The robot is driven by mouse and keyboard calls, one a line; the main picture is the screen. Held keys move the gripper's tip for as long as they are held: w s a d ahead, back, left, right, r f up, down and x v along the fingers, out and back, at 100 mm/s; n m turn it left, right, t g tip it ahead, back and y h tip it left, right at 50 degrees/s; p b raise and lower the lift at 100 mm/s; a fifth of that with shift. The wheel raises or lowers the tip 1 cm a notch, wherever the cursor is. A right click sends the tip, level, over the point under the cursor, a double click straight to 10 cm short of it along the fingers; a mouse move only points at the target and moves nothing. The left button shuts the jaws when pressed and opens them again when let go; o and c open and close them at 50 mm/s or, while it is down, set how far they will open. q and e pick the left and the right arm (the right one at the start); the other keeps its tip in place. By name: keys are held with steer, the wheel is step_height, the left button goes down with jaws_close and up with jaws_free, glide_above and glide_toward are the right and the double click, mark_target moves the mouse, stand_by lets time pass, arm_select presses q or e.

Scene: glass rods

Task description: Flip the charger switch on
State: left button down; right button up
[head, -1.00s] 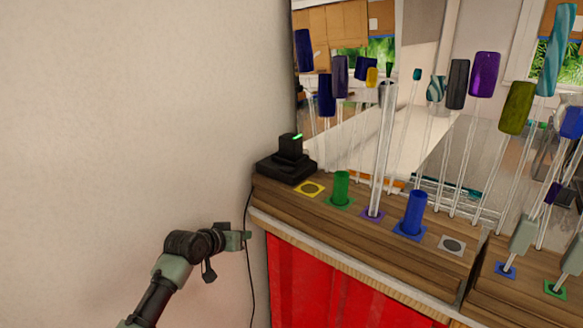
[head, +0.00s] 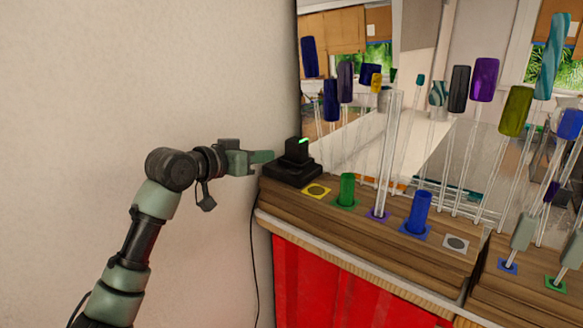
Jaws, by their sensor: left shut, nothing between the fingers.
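The black charger (head: 293,172) sits at the left end of the wooden shelf, against the wall side. It has a flat base and an upright block with a lit green strip (head: 304,141) on top. I cannot make out a separate switch. My left gripper (head: 268,156) is shut and empty, with its greenish fingertips just left of the charger at about block height. I cannot tell whether the tips touch it. My right gripper is not in view.
The wooden shelf (head: 355,232) holds a green cylinder (head: 347,189), a blue cylinder (head: 418,212) and clear rods on coloured squares. Several glass rods with coloured handles stand behind. A black cable (head: 252,235) hangs at the shelf's left end. The beige wall is bare.

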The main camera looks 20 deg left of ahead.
arm_select(q)
steer(key=p, duration=0.4)
glide_above(294, 171)
steer(key=s, duration=0.2)
steer(key=f, duration=0.2)
step_height(294, 171, down, 3)
steer(key=shift+a+f+p, duration=0.1)
steer(key=shift+f+p, duration=0.05)
steer(key=shift+p, duration=0.4)
steer(key=shift+s+f, duration=0.1)
steer(key=shift+f, duration=0.35)
steer(key=shift+f, duration=0.15)
